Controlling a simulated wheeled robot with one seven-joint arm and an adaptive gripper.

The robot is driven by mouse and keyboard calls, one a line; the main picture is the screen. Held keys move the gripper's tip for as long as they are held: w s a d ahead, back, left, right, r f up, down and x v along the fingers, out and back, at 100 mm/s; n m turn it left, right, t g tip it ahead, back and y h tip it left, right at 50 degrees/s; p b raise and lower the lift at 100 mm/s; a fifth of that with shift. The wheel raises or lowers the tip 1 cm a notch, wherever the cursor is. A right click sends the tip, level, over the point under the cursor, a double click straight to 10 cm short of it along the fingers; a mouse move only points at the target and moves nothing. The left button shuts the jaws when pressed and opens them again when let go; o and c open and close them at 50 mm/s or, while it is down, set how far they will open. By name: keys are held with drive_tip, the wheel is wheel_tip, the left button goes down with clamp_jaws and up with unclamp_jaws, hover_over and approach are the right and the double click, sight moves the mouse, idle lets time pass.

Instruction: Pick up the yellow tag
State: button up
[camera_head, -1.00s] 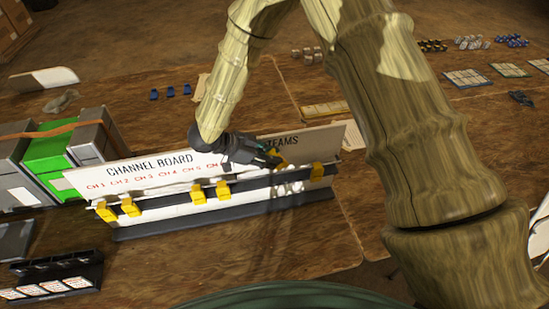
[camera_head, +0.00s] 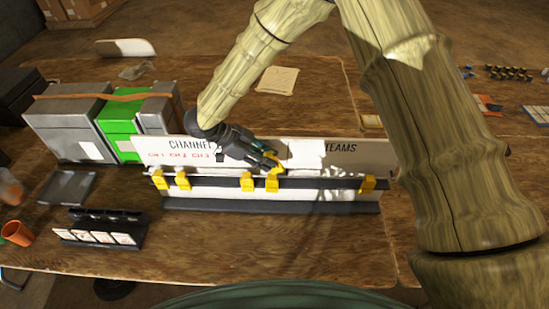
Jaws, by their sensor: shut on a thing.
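The white channel board (camera_head: 345,152) stands upright on the wooden table, with printed "CHANNEL" and "TEAMS" headings. Several yellow tags hang along its dark rail: two at the left (camera_head: 159,181), two near the middle (camera_head: 247,182), and one at the right (camera_head: 367,184). My gripper (camera_head: 272,160) is in front of the board's middle, shut on a yellow tag (camera_head: 279,163). This tag is just above the right one of the middle pair. The gripper hides part of the board's lettering. I cannot tell whether the held tag touches the board.
Grey and green bins (camera_head: 120,108) stand close at the board's left. A grey tray (camera_head: 67,187), a black rack with white cards (camera_head: 100,229) and an orange cup (camera_head: 17,233) are at the left. A paper sheet (camera_head: 277,80) lies behind the board. Bare table lies in front.

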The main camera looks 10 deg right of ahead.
drive_tip(key=shift+a+r+y, duration=0.3)
drive_tip(key=shift+a+y, duration=0.35)
drive_tip(key=shift+y, duration=0.15)
drive_tip(key=shift+a+r+y, duration=0.25)
drive_tip(key=shift+a+y, duration=0.35)
drive_tip(key=shift+y, duration=0.2)
drive_tip(key=shift+a+r+y, duration=0.3)
drive_tip(key=shift+a+y, duration=0.35)
drive_tip(key=shift+y, duration=0.15)
drive_tip(key=shift+a, duration=0.15)
